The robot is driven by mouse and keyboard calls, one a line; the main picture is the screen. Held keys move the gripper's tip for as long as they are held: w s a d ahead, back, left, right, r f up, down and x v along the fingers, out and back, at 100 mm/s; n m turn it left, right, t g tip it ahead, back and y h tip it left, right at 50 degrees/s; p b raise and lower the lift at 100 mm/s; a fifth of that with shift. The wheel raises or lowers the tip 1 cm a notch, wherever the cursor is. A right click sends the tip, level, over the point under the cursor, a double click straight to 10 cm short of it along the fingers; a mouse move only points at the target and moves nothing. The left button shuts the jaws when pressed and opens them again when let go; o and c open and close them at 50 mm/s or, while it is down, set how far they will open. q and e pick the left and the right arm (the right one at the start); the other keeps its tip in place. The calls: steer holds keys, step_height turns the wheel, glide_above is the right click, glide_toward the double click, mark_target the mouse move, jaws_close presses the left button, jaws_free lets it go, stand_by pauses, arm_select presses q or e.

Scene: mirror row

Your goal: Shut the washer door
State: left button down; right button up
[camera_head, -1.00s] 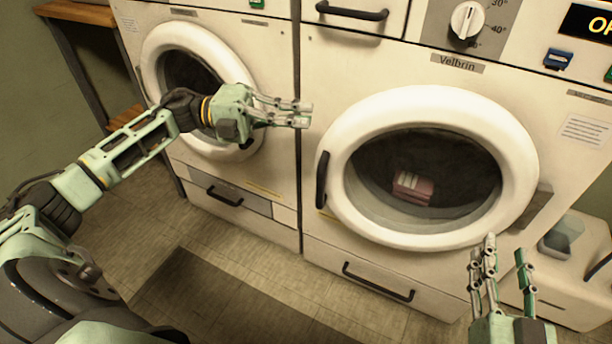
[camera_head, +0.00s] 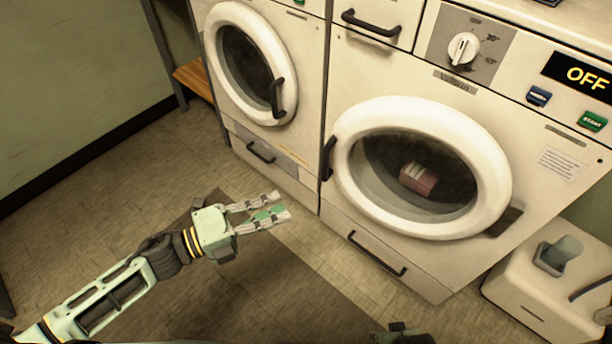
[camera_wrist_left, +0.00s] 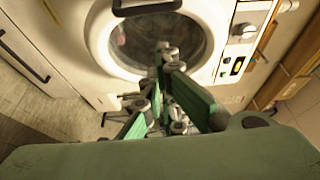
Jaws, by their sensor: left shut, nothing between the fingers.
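The washer door (camera_head: 352,180) is a white ring with dark glass on the right-hand washer, with a black handle (camera_head: 327,158) at its left edge. It looks closed or nearly closed; I cannot tell whether it is flush. A reddish package (camera_head: 418,179) shows through the glass. My left gripper (camera_head: 280,206) is shut and empty, in front of the washers, below and left of the door and apart from it. In the left wrist view its fingers (camera_wrist_left: 165,100) overlap a white round door (camera_wrist_left: 98,40). My right gripper's fingers are out of view.
Another washer (camera_head: 230,60) with a round door stands on the left. The right washer's display (camera_head: 585,77) reads OFF, above blue and green buttons. A white box (camera_head: 545,280) with a clear cup stands at right. A dark mat (camera_head: 280,290) covers the floor in front.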

arm_select(q)
steer(key=w+a+x, duration=0.1)
steer(key=w+x, duration=0.1)
steer(key=x, duration=1)
steer(key=shift+w, duration=0.35)
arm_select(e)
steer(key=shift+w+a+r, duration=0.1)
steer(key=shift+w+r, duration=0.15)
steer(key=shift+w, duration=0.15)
arm_select(q)
steer(key=shift+a, duration=0.1)
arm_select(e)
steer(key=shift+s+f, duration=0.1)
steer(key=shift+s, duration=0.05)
